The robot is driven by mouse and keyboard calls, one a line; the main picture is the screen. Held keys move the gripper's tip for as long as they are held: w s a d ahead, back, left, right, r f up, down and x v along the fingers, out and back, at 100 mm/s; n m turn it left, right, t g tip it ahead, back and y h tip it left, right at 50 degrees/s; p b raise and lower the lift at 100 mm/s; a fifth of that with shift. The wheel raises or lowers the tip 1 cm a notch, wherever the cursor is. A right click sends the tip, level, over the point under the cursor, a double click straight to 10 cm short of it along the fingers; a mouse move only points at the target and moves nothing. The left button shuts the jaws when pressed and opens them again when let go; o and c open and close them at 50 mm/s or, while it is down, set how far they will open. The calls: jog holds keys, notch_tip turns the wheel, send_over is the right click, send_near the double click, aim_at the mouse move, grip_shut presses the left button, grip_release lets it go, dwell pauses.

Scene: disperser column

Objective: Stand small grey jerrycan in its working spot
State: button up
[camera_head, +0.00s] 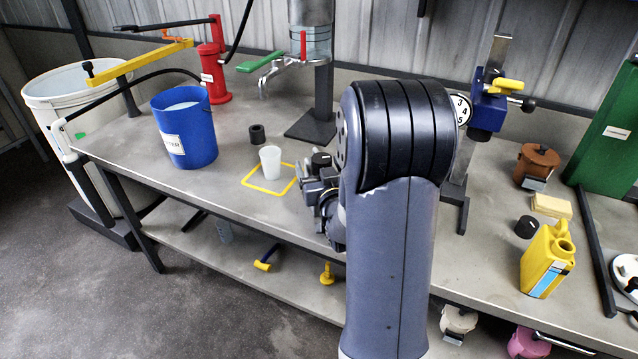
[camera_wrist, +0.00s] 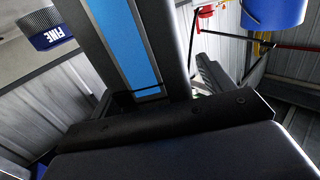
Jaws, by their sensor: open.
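I see no small grey jerrycan in either view; my arm hides part of the bench in the head view. A yellow jerrycan (camera_head: 545,262) stands upright on the right of the bench. A yellow square outline (camera_head: 250,187) is marked on the bench, with a translucent cup (camera_head: 270,162) standing in it. My gripper (camera_head: 318,180) is partly hidden by my arm, just right of the cup. It is open, and I see nothing held. In the wrist view its dark parts fill the foreground.
A blue bucket (camera_head: 185,128), a red pump (camera_head: 213,72) and a dark knob (camera_head: 257,134) are on the left of the bench. A tap (camera_head: 280,66) is at the back. A brown pot (camera_head: 537,165), yellow block (camera_head: 551,206) and green case (camera_head: 608,135) crowd the right.

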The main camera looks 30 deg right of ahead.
jog(key=shift+w, duration=0.25)
jog(key=shift+c, duration=0.5)
jog(key=shift+r, duration=0.1)
grip_shut()
